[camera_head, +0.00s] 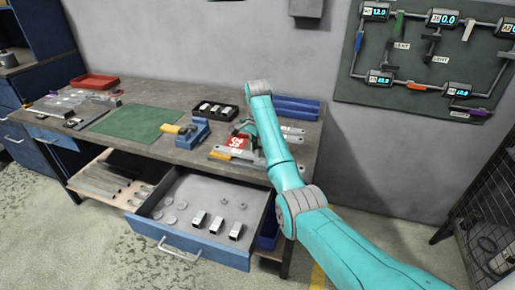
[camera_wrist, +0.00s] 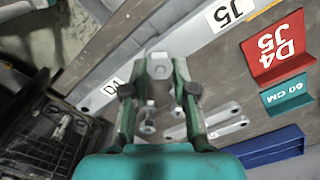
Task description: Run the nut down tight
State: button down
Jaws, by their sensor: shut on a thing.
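My gripper (camera_wrist: 160,72) reaches down over the workbench in the wrist view. Its two fingers are closed on a small grey metal piece (camera_wrist: 160,66) with a round centre. It may be the nut, but I cannot tell for sure. Long grey metal strips lie around and under the fingertips. A small bolt-like part (camera_wrist: 148,108) shows between the fingers, nearer the palm. In the head view my arm hides most of the gripper and the work at the bench's right end. Whether the nut sits against a bracket is not clear.
A red D4 J5 sign (camera_head: 236,143) stands close beside the work; it also shows in the wrist view (camera_wrist: 277,47). A blue clamp-like tool (camera_head: 193,131) and black tray (camera_head: 213,110) are to the left. An open drawer (camera_head: 190,249) with metal parts juts out in front.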

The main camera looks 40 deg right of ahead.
jog(key=m, duration=0.4)
jog(key=shift+w+a+m, duration=0.15)
jog(key=shift+a+m, duration=0.05)
jog(key=shift+m, duration=0.1)
jog(key=c, duration=1.1)
grip_release()
jog(key=shift+c, duration=0.2)
jog(key=shift+d, duration=0.1)
